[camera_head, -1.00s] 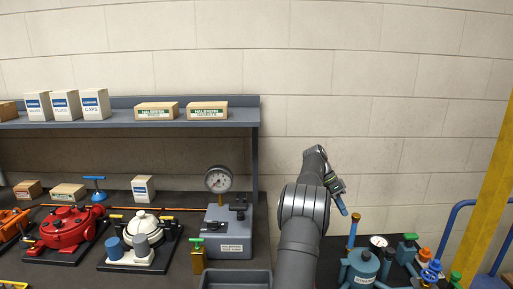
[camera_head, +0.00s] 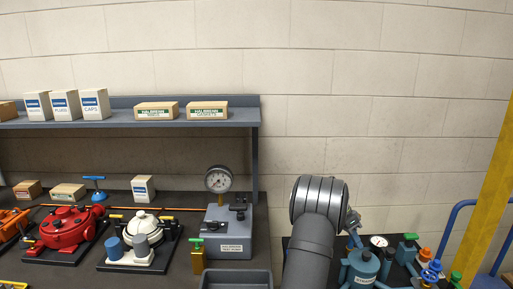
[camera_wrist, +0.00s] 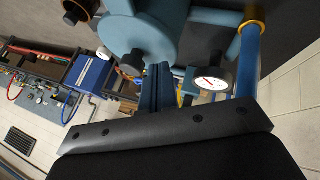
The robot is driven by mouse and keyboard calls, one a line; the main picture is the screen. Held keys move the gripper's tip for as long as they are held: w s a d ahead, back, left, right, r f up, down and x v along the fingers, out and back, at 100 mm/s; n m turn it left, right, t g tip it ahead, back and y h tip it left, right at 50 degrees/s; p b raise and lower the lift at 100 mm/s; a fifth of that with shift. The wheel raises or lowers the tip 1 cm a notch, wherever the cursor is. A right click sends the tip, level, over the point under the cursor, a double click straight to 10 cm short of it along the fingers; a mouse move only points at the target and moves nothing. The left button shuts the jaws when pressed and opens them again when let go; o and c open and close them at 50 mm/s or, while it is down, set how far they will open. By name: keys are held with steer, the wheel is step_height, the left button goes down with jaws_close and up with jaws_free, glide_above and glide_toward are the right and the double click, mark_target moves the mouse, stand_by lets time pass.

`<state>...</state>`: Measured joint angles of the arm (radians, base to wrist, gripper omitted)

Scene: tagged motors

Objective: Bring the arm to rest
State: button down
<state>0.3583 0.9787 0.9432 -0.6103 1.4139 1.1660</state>
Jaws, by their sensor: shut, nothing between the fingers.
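My arm rises from the bottom right of the head view, and its large grey joint hides most of what lies behind it. A small part of my gripper (camera_head: 353,224) shows past the right edge of that joint, above the bench with the blue-green equipment. In the wrist view my gripper (camera_wrist: 157,88) is shut and empty. Its dark body fills the bottom of that view. A blue-green pump-like unit (camera_wrist: 140,38) with a white dial gauge (camera_wrist: 211,83) is close beyond the fingers. I cannot tell whether they touch.
In the head view, a grey test stand with a gauge (camera_head: 230,228), a white-domed unit (camera_head: 140,236) and a red unit (camera_head: 66,229) stand left on the bench. A shelf (camera_head: 160,122) holds boxes. A yellow post (camera_head: 490,180) stands right.

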steer(key=shift+a+r+n+t, duration=0.15)
steer(key=shift+a+n+t, duration=0.15)
steer(key=shift+n, duration=0.2)
steer(key=a+n+t, duration=0.1)
steer(key=n, duration=0.1)
steer(key=w+a+n+t, duration=0.1)
steer(key=n+t, duration=0.1)
steer(key=n, duration=0.1)
steer(key=a+n+t+h, duration=0.1)
steer(key=a+n, duration=0.1)
steer(key=n, duration=0.1)
steer(key=shift+w+a+t, duration=0.1)
steer(key=shift+w+t, duration=0.3)
stand_by(0.7)
